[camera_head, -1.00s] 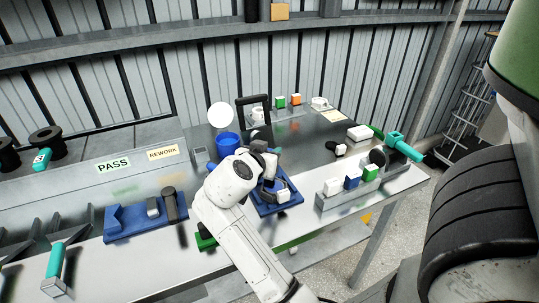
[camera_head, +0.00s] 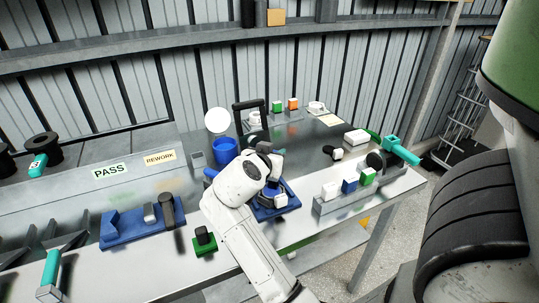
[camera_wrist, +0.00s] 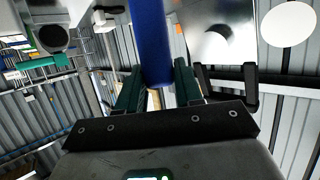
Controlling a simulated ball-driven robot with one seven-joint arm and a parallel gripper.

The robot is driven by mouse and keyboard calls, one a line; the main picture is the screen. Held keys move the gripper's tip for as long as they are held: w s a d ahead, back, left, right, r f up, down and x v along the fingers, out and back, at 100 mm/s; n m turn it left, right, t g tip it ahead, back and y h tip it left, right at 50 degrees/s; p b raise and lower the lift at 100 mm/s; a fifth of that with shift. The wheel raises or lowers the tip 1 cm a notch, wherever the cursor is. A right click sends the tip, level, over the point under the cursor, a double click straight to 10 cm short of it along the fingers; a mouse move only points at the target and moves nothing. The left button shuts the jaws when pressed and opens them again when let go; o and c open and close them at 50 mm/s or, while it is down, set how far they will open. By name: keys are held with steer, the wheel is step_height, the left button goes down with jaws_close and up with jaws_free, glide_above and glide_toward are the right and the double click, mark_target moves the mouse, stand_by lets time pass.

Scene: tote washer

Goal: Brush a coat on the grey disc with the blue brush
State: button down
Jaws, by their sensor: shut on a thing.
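My gripper (camera_wrist: 158,85) is shut on the blue brush (camera_wrist: 152,40), whose blue shaft stands between the two dark green fingers in the wrist view. In the head view my arm's wrist hides most of the gripper, and a bit of blue (camera_head: 210,173) shows at its left; I cannot tell if that is the brush. A dark grey disc (camera_head: 375,159) stands upright at the right of the bench, apart from the gripper. It seems to show in the wrist view (camera_wrist: 52,38) too. The brush's bristles are not clearly seen.
A blue cup (camera_head: 225,151) stands behind my wrist, near a white round disc (camera_head: 217,120). A blue tray (camera_head: 285,206) lies beside it. A grey rack (camera_head: 325,206) holds small blocks, beside a teal tool (camera_head: 402,150). A green block (camera_head: 204,247) with a black knob is near the front.

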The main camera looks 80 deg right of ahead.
steer(key=shift+w+a+b, duration=0.3)
steer(key=shift+w+a, duration=0.5)
steer(key=shift+w, duration=0.1)
steer(key=shift+a, duration=0.1)
steer(key=shift+s+a, duration=0.4)
steer(key=shift+a, duration=0.05)
steer(key=shift+s+d, duration=0.1)
